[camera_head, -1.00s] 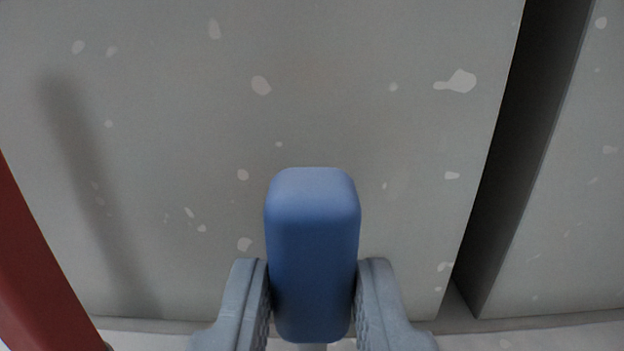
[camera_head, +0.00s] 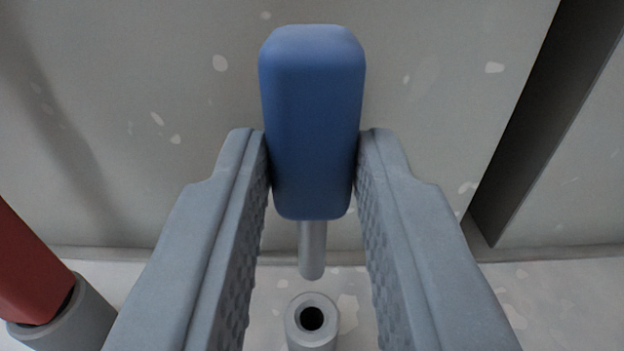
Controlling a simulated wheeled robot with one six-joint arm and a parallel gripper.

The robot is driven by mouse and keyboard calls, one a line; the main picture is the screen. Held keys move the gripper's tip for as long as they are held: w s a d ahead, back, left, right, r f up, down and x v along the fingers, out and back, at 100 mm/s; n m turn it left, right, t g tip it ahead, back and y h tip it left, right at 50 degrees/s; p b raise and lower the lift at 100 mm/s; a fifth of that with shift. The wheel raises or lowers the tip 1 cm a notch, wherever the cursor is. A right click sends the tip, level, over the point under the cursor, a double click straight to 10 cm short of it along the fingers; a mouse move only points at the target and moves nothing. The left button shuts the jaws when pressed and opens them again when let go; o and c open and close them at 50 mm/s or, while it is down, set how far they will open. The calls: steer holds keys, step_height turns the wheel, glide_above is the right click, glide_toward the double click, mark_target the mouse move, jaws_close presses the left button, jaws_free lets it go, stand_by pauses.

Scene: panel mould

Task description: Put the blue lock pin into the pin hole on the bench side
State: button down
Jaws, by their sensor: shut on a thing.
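The blue lock pin (camera_head: 312,125) has a rounded blue handle and a grey metal shank (camera_head: 312,250) that points down. My gripper (camera_head: 313,165) is shut on the blue handle, one finger on each side. The pin hole (camera_head: 311,318) is a dark round opening in the top of a short grey collar at the bottom middle of the view. The shank's lower end shows just above the collar in the picture, apart from it. I cannot tell the exact height of the gap.
A red post (camera_head: 30,262) stands in a grey socket (camera_head: 68,318) at the lower left. A grey speckled panel (camera_head: 180,120) fills the background, with a dark gap (camera_head: 545,125) at the right. The pale speckled surface (camera_head: 555,305) at the lower right is clear.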

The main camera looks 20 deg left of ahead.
mark_target(313, 238)
steer(key=shift+f, duration=1.8)
steer(key=shift+f, duration=2.85)
steer(key=c, duration=1.1)
jaws_free()
steer(key=shift+c, duration=0.2)
steer(key=shift+s, duration=0.15)
steer(key=v, duration=1.7)
steer(key=shift+s+r, duration=0.1)
steer(key=shift+r, duration=0.05)
